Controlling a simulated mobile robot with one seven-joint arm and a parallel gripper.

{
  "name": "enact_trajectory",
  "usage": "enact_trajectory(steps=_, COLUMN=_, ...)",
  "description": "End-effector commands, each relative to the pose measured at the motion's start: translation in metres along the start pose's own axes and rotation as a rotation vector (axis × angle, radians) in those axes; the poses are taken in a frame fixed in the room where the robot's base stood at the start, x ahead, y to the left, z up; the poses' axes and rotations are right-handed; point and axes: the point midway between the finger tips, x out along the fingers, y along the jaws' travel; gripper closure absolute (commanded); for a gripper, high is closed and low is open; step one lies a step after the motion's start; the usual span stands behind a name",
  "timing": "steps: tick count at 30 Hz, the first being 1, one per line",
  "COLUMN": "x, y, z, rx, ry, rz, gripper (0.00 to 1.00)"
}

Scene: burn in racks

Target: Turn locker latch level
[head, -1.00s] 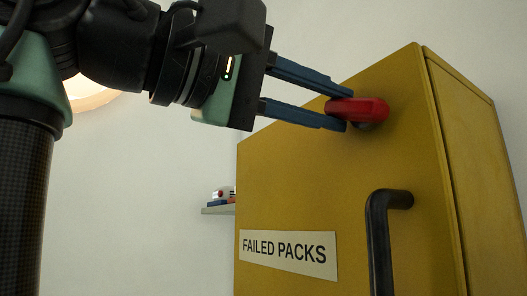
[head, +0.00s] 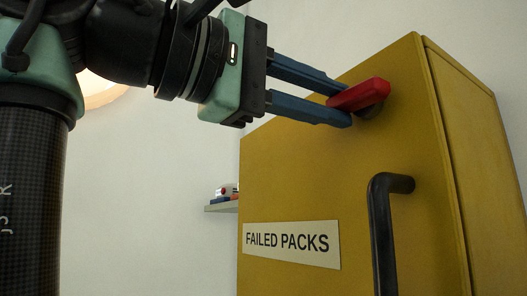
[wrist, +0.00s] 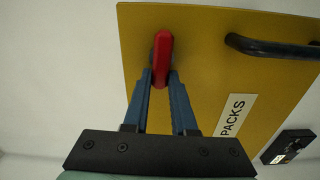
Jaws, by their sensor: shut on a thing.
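The red latch (head: 361,94) is on the upper part of the yellow locker door (head: 300,180), on a dark round pivot. In the head view it slants up to the right. My gripper (head: 342,106) is shut on the latch, with one blue finger on each side of it. The latch also shows in the wrist view (wrist: 162,58), its lower end between the fingertips of my gripper (wrist: 161,78). The fingers hide part of the latch's near end.
A black door handle (head: 382,230) stands out from the door below the latch. A label (head: 291,243) reads FAILED PACKS. A small shelf (head: 222,207) with items is on the wall behind, left of the locker. Open room lies left of the door.

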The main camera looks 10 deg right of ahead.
Motion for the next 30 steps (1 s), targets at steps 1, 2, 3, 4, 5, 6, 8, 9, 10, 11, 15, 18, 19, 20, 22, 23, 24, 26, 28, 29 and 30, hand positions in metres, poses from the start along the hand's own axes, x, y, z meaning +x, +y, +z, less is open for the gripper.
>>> enact_trajectory(steps=1, x=0.001, y=-0.002, z=0.000, rx=0.001, ry=-0.002, rz=-0.006, gripper=1.00)
enact_trajectory(steps=2, x=0.001, y=-0.002, z=0.000, rx=0.001, ry=-0.002, rz=-0.006, gripper=1.00)
enact_trajectory(steps=3, x=0.001, y=-0.002, z=0.000, rx=0.001, ry=-0.002, rz=-0.006, gripper=1.00)
enact_trajectory(steps=4, x=0.001, y=-0.002, z=0.001, rx=0.001, ry=-0.002, rz=-0.006, gripper=0.73)
enact_trajectory(steps=5, x=0.001, y=-0.002, z=0.001, rx=0.001, ry=-0.002, rz=-0.006, gripper=0.68)
enact_trajectory(steps=6, x=0.001, y=-0.002, z=0.001, rx=0.001, ry=-0.002, rz=-0.005, gripper=0.61)
enact_trajectory(steps=8, x=0.001, y=-0.001, z=0.001, rx=0.002, ry=-0.002, rz=-0.004, gripper=0.50)
enact_trajectory(steps=9, x=0.000, y=-0.001, z=0.000, rx=0.002, ry=-0.002, rz=-0.004, gripper=0.45)
enact_trajectory(steps=10, x=0.000, y=-0.001, z=0.000, rx=0.002, ry=-0.002, rz=-0.003, gripper=0.45)
enact_trajectory(steps=11, x=0.000, y=-0.001, z=0.000, rx=0.002, ry=-0.002, rz=-0.003, gripper=0.45)
enact_trajectory(steps=15, x=0.000, y=0.000, z=0.000, rx=0.002, ry=-0.001, rz=-0.002, gripper=0.45)
enact_trajectory(steps=18, x=-0.001, y=-0.001, z=0.000, rx=0.002, ry=0.000, rz=-0.001, gripper=0.45)
enact_trajectory(steps=19, x=-0.003, y=-0.001, z=0.000, rx=0.002, ry=0.000, rz=-0.001, gripper=0.45)
enact_trajectory(steps=20, x=-0.005, y=-0.001, z=0.000, rx=0.002, ry=0.001, rz=-0.001, gripper=0.45)
enact_trajectory(steps=22, x=-0.013, y=-0.002, z=0.000, rx=0.003, ry=0.001, rz=-0.001, gripper=0.45)
enact_trajectory(steps=23, x=-0.018, y=-0.003, z=0.000, rx=0.003, ry=0.001, rz=0.000, gripper=0.45)
enact_trajectory(steps=24, x=-0.025, y=-0.004, z=0.000, rx=0.003, ry=0.002, rz=0.001, gripper=0.45)
enact_trajectory(steps=26, x=-0.038, y=-0.004, z=0.000, rx=0.002, ry=0.003, rz=0.000, gripper=0.45)
enact_trajectory(steps=28, x=-0.054, y=-0.004, z=0.001, rx=0.003, ry=0.002, rz=0.000, gripper=0.45)
enact_trajectory(steps=29, x=-0.061, y=-0.004, z=0.001, rx=0.002, ry=0.003, rz=0.000, gripper=0.45)
enact_trajectory(steps=30, x=-0.070, y=-0.004, z=0.000, rx=0.002, ry=0.003, rz=0.000, gripper=0.45)
